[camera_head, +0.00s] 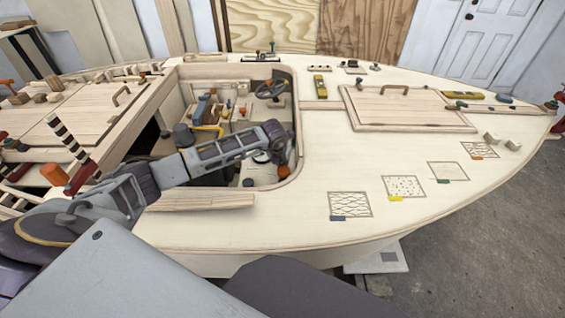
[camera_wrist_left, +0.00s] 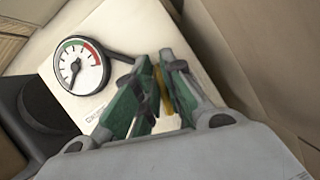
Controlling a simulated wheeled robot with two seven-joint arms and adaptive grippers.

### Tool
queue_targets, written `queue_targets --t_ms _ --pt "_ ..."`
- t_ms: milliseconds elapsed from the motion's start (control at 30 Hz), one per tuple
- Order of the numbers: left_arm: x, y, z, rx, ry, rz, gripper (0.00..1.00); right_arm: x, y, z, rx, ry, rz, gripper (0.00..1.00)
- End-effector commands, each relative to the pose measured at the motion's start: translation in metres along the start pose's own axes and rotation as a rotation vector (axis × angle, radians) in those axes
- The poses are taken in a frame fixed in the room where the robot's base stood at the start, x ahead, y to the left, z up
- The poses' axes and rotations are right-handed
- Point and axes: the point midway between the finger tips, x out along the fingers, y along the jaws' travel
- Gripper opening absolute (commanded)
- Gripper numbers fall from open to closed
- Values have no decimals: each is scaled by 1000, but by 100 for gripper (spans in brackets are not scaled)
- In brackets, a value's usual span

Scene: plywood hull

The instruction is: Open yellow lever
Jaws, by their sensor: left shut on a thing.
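The yellow lever (camera_wrist_left: 166,97) shows in the left wrist view as a narrow yellow piece between the green finger pads. My left gripper (camera_wrist_left: 166,65) is shut on it, and the fingers hide most of it. In the head view my left arm reaches from the left into the open cockpit well, and the lever in the grip cannot be made out there. A round gauge (camera_wrist_left: 80,66) with green and red bands sits on a white panel (camera_wrist_left: 130,35) beside the fingers. My right gripper is not in view.
The cockpit well has a raised wooden rim (camera_head: 297,110). Inside are a dark steering wheel (camera_head: 270,89) and a bent yellow piece (camera_head: 207,128). A dark rounded part (camera_wrist_left: 42,100) stands left of the gripper. A large hatch (camera_head: 410,108) lies on the deck at right.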

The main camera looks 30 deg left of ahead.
Motion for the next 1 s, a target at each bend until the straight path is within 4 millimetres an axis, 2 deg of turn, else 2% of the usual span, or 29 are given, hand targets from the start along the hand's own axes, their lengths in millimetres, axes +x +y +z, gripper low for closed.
queue_targets --t_ms 233,500,1000 --pt "0 -2 1 -148 -2 61 0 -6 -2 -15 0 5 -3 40" --pt "0 -3 1 -270 -1 111 0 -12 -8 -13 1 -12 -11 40" --pt "0 -3 1 -325 -1 135 0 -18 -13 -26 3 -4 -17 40"
